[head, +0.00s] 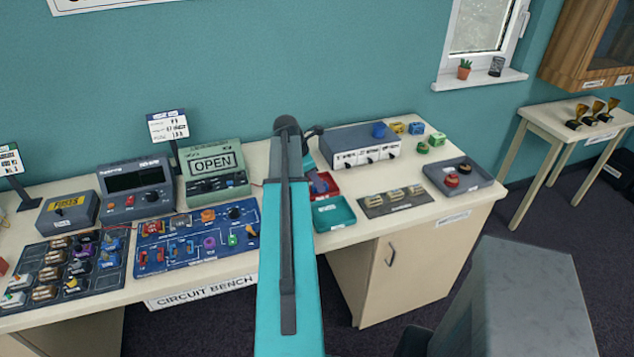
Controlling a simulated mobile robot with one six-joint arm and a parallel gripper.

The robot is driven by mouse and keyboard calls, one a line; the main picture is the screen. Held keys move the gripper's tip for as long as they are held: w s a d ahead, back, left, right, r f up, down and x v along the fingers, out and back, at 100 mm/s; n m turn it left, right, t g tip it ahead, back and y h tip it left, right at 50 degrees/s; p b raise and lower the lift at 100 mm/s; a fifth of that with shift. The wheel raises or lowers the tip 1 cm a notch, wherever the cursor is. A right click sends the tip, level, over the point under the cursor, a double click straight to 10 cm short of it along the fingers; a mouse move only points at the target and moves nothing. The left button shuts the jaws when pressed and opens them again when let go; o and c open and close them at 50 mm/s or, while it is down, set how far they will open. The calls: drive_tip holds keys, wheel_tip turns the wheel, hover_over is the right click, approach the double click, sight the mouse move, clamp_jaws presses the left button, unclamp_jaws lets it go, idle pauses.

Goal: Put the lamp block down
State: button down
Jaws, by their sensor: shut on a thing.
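My teal arm reaches forward over the bench and covers much of its middle. My gripper (314,132) is mostly hidden behind the arm's far end; only a dark part shows to the right of it. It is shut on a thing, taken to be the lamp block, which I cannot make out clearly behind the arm. The blue circuit board (180,254) with several coloured blocks lies just left of the arm. A dark tray of blocks (128,262) lies further left.
Meters (122,207) and an OPEN display (213,144) stand at the back left.

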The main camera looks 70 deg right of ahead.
drive_tip(key=shift+a+f, duration=0.25)
drive_tip(key=shift+f, duration=0.45)
drive_tip(key=c, duration=1.5)
unclamp_jaws()
drive_tip(key=shift+s+f, duration=0.1)
drive_tip(key=shift+f, duration=0.05)
drive_tip(key=shift+r, duration=0.75)
drive_tip(key=b+v, duration=0.1)
drive_tip(key=v, duration=0.5)
drive_tip(key=b+v, duration=0.1)
drive_tip(key=v, duration=0.5)
drive_tip(key=shift+d+r+b, duration=0.1)
drive_tip(key=shift+d+b, duration=0.15)
drive_tip(key=shift+b, duration=0.1)
